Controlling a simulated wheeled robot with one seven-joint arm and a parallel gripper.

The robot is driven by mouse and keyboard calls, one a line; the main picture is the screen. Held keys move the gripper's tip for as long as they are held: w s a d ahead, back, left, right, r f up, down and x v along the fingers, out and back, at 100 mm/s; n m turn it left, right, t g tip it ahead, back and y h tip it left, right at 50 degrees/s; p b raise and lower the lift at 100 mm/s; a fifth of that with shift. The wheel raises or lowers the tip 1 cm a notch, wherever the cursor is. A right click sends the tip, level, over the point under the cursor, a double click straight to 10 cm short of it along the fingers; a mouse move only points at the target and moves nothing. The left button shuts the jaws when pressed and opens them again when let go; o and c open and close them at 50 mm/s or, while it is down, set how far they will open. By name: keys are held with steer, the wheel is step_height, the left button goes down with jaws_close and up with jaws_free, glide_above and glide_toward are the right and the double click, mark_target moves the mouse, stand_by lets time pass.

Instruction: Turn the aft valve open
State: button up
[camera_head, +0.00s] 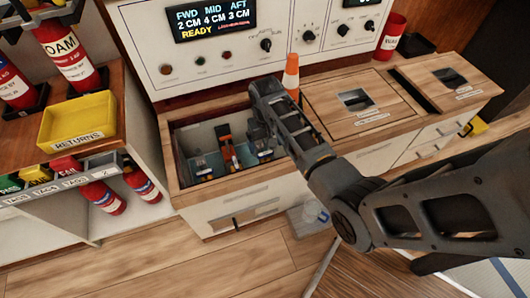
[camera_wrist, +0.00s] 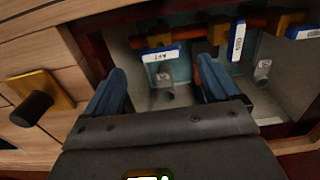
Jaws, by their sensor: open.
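The open bilge compartment (camera_head: 180,140) in the counter holds orange pipework with several valves. In the wrist view, the aft valve's blue-and-white handle (camera_wrist: 162,55), with a tag that seems to read AFT, lies roughly crosswise between my fingertips. A second blue-and-white handle (camera_wrist: 237,42) stands nearly upright in that view, and a third (camera_wrist: 303,32) lies crosswise at the right edge. My gripper (camera_wrist: 160,72) is open, with one finger on each side of the aft handle; I cannot tell whether they touch it. In the head view my gripper (camera_head: 262,128) reaches into the compartment's right part and hides some of it.
A panel display (camera_head: 213,20) reads FWD 2 CM, MID 4 CM, AFT 3 CM, READY. Closed wooden hatches (camera_head: 350,118) lie to the right. A yellow returns bin (camera_head: 78,122) and fire extinguishers (camera_head: 66,52) are at left.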

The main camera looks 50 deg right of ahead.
mark_target(266, 153)
steer(key=shift+f+b, duration=0.7)
steer(key=shift+f, duration=1.65)
steer(key=c, duration=1.1)
